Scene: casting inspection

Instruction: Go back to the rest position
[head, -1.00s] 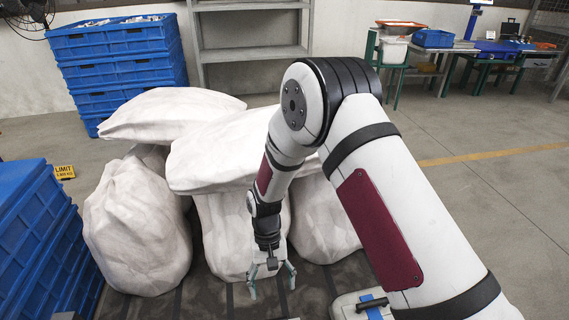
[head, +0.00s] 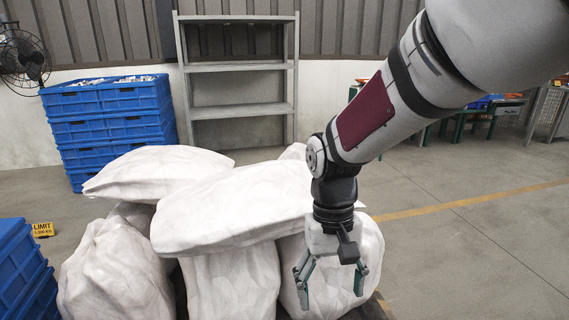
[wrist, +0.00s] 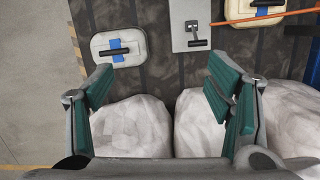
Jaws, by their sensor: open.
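My gripper (head: 331,282) is open and empty in the head view, its fingers apart and pointing down in front of the white sacks at the right end of the pile. In the wrist view its two green-padded fingers (wrist: 170,90) stand wide apart with nothing between them. White sacks (wrist: 132,127) show below and between the fingers there. My arm comes in from the upper right of the head view.
White sacks (head: 225,215) are piled on a dark slatted surface. Blue crates stand at the left (head: 25,270) and back left (head: 110,125), beside a grey shelf (head: 240,110). The wrist view shows a white lidded container (wrist: 119,46) and a grey plate (wrist: 190,25).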

